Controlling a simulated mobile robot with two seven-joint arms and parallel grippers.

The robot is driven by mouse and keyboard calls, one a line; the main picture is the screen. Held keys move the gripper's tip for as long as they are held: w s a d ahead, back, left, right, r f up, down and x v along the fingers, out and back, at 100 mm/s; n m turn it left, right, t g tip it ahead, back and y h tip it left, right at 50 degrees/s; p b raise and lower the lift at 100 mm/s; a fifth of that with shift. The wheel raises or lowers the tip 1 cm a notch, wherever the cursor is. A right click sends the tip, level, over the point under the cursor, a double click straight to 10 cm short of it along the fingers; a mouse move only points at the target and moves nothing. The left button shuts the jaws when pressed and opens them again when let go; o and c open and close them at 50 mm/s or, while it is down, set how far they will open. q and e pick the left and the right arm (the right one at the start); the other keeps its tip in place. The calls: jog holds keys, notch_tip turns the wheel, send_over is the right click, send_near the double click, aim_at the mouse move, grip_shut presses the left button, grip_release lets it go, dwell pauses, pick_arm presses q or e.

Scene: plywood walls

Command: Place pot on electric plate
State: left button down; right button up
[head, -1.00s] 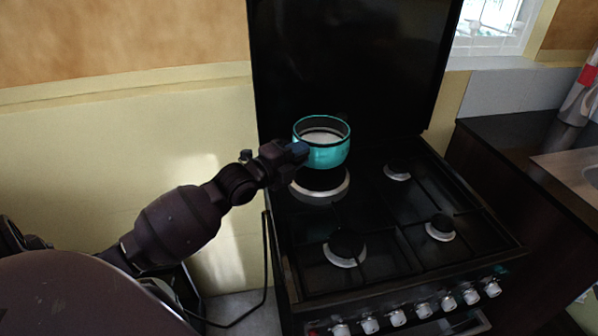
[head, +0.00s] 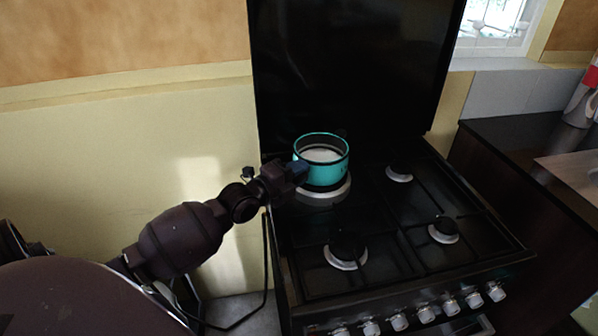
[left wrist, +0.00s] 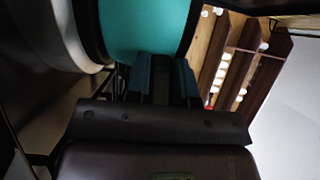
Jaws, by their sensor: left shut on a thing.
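My left gripper (head: 298,171) comes in from the left and is shut on the pot's near left side. In the left wrist view the pot (left wrist: 145,30) is at the top, against the fingers (left wrist: 162,75). The exact grip spot is hidden. My right gripper is in neither view.
The stove (head: 392,215) has other burners at the back right (head: 399,173), front left (head: 346,250) and front right (head: 444,230). Its raised black lid (head: 350,70) stands behind the pot. A dark counter (head: 520,135) is to the right. Knobs (head: 400,321) line the front.

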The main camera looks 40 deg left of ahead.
pick_arm(q)
jog(key=c, duration=1)
grip_release()
jog(key=shift+r, duration=0.1)
jog(key=v, duration=1.2)
jog(key=shift+p, duration=0.4)
jog(key=shift+s, duration=0.1)
